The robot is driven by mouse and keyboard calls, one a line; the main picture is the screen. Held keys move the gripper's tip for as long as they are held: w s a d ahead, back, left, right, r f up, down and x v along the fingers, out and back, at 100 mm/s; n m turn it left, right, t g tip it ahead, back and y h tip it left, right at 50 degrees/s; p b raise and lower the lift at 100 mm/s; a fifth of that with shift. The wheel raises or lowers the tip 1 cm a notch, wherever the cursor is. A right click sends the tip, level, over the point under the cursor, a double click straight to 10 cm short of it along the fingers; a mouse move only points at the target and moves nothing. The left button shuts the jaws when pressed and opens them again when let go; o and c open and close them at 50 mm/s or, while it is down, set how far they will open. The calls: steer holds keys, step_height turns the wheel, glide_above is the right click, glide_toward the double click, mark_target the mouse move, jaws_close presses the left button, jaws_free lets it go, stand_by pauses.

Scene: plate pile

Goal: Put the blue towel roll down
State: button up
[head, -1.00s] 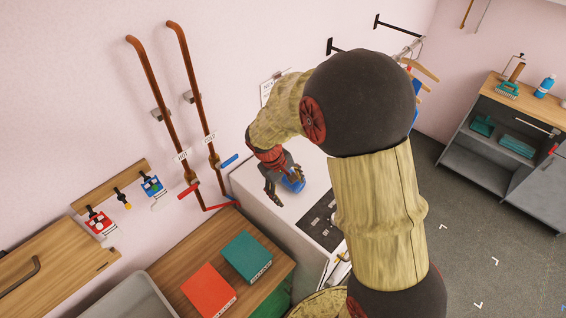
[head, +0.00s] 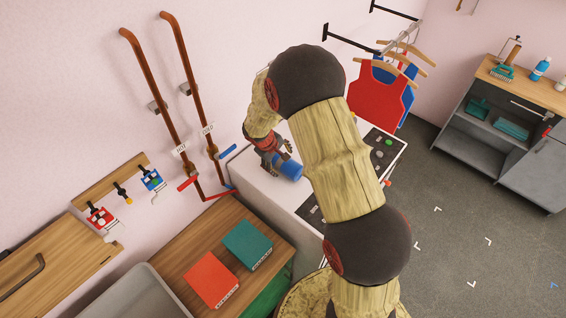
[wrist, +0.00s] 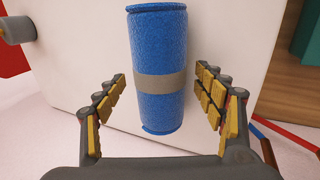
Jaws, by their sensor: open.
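The blue towel roll (head: 289,167), with a grey-beige band round its middle, lies on the white top (head: 258,190) by the pink wall. The wrist view shows the roll (wrist: 158,45) against the white surface. My gripper (head: 276,158) is at the roll's left side in the head view, partly hidden by my arm. In the wrist view its fingers (wrist: 162,78) are spread wide, one on each side of the roll, with visible gaps. The gripper is open and holds nothing.
Copper pipes with red and blue handles (head: 188,183) run up the wall close by. A wooden counter holds an orange book (head: 212,280) and a teal book (head: 247,244). Dark panels with small items (head: 382,150) lie right of the roll. Aprons (head: 380,90) hang behind.

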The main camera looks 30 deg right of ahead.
steer(key=shift+d+f, duration=0.15)
steer(key=shift+f, duration=0.2)
steer(key=shift+c, duration=0.6)
steer(key=c, duration=1.1)
steer(key=shift+c, duration=0.7)
steer(key=shift+r, duration=0.15)
steer(key=shift+c, duration=0.7)
